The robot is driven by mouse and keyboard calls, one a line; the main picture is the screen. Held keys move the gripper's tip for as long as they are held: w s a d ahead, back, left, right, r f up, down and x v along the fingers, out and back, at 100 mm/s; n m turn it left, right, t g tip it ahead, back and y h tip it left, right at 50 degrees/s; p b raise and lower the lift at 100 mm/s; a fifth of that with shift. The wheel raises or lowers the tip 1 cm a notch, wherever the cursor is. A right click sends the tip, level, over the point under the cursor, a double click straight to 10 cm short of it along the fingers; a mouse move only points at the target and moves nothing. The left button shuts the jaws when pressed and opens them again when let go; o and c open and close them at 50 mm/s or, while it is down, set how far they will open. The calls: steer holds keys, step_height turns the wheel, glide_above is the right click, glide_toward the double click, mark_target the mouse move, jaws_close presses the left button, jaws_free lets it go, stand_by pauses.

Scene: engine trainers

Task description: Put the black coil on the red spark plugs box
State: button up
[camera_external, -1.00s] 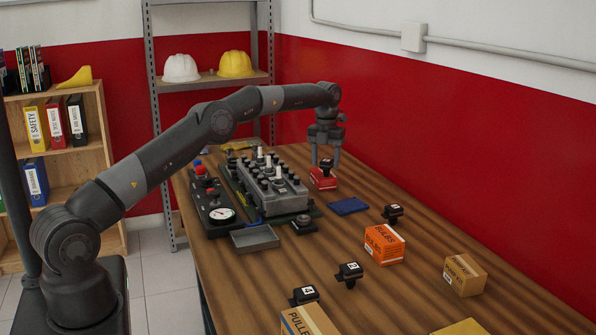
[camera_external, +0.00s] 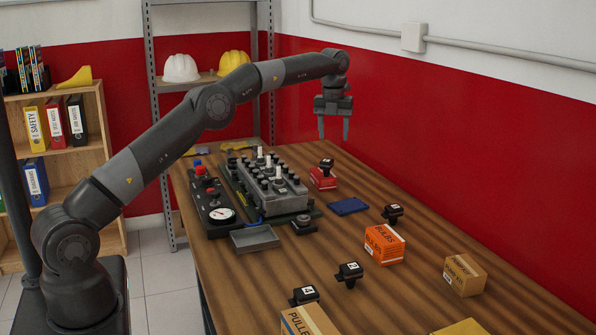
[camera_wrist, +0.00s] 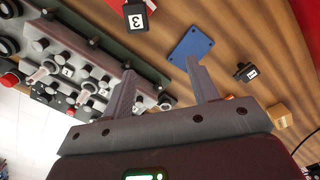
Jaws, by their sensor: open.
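The red spark plugs box (camera_external: 322,181) stands on the table beside the engine block. A black coil (camera_external: 326,164) rests on top of it, apart from my fingers. In the wrist view this coil (camera_wrist: 137,16) shows a white label with a 3, with red of the box (camera_wrist: 116,4) at the top edge. My gripper (camera_external: 333,131) is open and empty, raised above the box. In the wrist view my gripper's spread fingers (camera_wrist: 160,70) have nothing between them. Other black coils stand on the table: one behind the orange box (camera_external: 392,212), and two nearer the front (camera_external: 349,273) (camera_external: 304,294).
The engine block trainer (camera_external: 270,190) and a gauge panel (camera_external: 212,205) are left of the red box. A blue pad (camera_external: 347,206), a grey tray (camera_external: 255,238), an orange bulbs box (camera_external: 384,244) and a cardboard box (camera_external: 464,275) lie nearer. Bare wood lies between them.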

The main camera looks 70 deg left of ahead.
steer(key=s+d+r+n+t, duration=0.1)
steer(key=s+d+r+n, duration=0.5)
steer(key=d+r, duration=0.6)
steer(key=s+d+r+n+t, duration=0.1)
steer(key=s+d+r+n, duration=0.1)
steer(key=s+d, duration=0.15)
steer(key=s+d+r+n+y, duration=0.1)
steer(key=s+d+n, duration=0.1)
steer(key=s, duration=0.3)
steer(key=s+d+r+n+t, duration=0.1)
steer(key=s+d+r+n, duration=0.15)
steer(key=s, duration=0.25)
steer(key=s+d+f+n, duration=0.2)
steer(key=s+f+n, duration=0.2)
steer(key=s, duration=0.5)
steer(key=s+d+f+n+t+h, duration=0.1)
steer(key=s+f+n, duration=0.3)
steer(key=s, duration=0.6)
steer(key=s+d+f+n+t, duration=0.1)
steer(key=s+d+f+n, duration=0.3)
steer(key=s, duration=0.6)
steer(key=shift+s, duration=0.15)
steer(key=shift+o, duration=0.5)
steer(key=shift+n, duration=0.25)
